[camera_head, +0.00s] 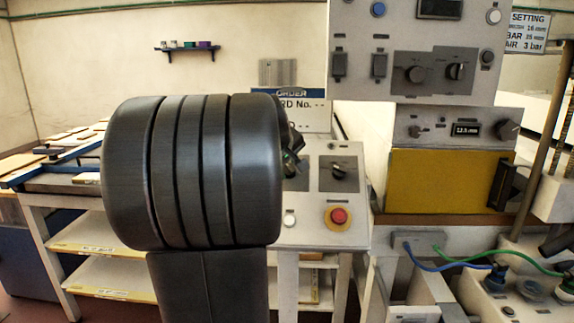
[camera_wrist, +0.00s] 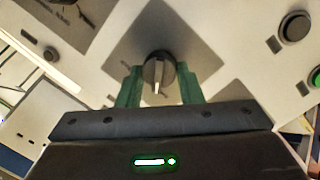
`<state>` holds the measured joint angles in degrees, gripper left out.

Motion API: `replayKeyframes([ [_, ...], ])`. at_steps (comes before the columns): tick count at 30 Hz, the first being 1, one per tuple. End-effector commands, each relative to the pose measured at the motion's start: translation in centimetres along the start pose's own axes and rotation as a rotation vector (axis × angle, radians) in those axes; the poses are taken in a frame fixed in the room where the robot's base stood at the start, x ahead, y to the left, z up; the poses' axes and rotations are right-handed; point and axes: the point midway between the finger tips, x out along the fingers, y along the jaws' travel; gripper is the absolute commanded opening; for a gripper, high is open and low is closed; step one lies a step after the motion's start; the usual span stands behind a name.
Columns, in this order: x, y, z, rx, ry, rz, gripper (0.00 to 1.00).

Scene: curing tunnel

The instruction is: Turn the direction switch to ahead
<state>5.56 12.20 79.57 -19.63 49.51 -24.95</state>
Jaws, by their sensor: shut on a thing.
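In the wrist view, a round dark rotary switch (camera_wrist: 158,72) with a pale pointer sits on a grey diamond-shaped plate. The pointer runs nearly up and down in the picture. The green fingers of my gripper (camera_wrist: 160,88) are shut on this switch, one on each side. Its label is too blurred to read, so I cannot confirm that it is the direction switch. In the head view, my gripper (camera_head: 292,163) shows only partly at the sloped control panel (camera_head: 318,218), and my arm hides the gripped switch.
Another rotary switch (camera_head: 339,172) is right of my gripper, above a red emergency button (camera_head: 339,216) and a white button (camera_head: 289,221). A black button (camera_wrist: 295,26) and a green one (camera_wrist: 315,77) show in the wrist view. An upright control box (camera_head: 380,22) stands behind.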

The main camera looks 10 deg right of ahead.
Motion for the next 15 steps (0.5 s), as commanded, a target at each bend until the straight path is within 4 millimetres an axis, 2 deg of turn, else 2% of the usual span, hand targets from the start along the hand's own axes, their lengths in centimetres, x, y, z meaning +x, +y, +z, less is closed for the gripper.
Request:
replayKeyframes([
  [15, -0.14, 0.36, -0.05, 0.474, -0.029, -0.065, 0.10],
])
